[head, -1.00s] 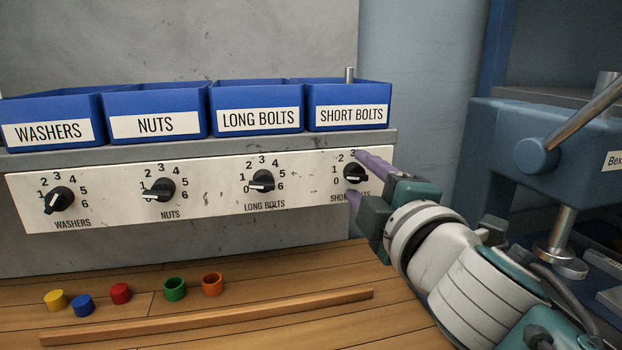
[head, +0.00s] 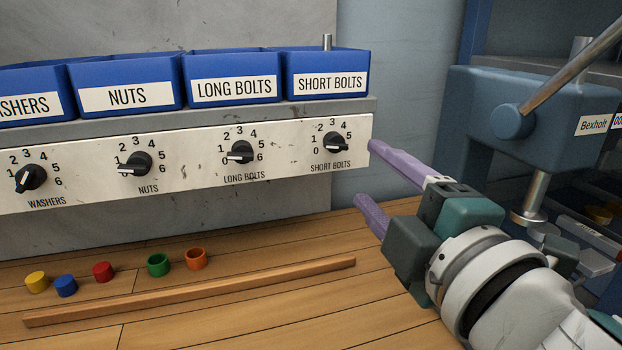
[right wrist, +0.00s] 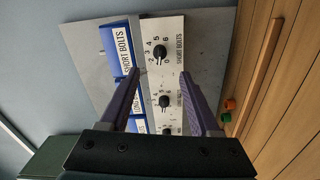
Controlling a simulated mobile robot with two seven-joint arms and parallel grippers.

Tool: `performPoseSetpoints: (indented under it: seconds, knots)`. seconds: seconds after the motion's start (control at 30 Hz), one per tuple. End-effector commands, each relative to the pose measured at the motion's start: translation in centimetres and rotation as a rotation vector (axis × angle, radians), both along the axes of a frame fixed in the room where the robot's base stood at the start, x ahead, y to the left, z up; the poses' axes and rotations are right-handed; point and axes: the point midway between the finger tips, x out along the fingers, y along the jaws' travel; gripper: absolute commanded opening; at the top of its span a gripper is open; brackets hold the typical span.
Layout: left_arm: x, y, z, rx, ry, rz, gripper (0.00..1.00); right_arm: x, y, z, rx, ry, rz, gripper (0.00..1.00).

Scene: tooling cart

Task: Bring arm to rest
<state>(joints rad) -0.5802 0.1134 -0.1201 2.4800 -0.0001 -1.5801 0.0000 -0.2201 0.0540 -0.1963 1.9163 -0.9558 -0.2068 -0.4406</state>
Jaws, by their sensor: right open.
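My right gripper (head: 366,172) is open and empty, its two purple fingers pointing left, just right of the dial panel in the head view. The short bolts knob (head: 331,144) is black with a white pointer and stands clear of the fingers. In the right wrist view the gripper (right wrist: 160,73) shows both fingers spread apart, with the short bolts knob (right wrist: 162,54) seen beyond them. The white dial panel (head: 205,160) also carries the long bolts knob (head: 240,152), nuts knob (head: 135,164) and washers knob (head: 30,178). My left gripper is not in view.
Blue labelled bins (head: 327,64) stand on the shelf above the panel. Several coloured rings and caps (head: 158,265) and a wooden strip (head: 190,292) lie on the wooden top. A blue-grey press or vise (head: 545,110) stands at the right, behind my right arm.

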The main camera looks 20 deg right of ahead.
Motion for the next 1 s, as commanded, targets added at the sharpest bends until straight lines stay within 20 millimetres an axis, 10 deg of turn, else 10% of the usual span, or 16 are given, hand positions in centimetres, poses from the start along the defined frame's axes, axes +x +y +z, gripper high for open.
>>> performPoseSetpoints:
  seconds: [0.4, 0.57, 0.77, 1.0]
  knots:
    - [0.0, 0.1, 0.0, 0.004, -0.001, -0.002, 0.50, -0.5, -0.2, 0.0, 0.008, 0.006, -0.007, 0.63]
    - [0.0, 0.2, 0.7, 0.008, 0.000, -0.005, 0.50, -1.9, -3.2, -0.9, 0.186, 0.117, -0.142, 0.63]
    - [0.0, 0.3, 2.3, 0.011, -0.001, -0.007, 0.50, -9.0, -6.9, -6.0, 0.669, 0.502, -0.471, 0.63]
    - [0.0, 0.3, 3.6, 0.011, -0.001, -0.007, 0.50, -20.5, -3.9, -9.1, 1.012, 1.007, -0.737, 0.63]
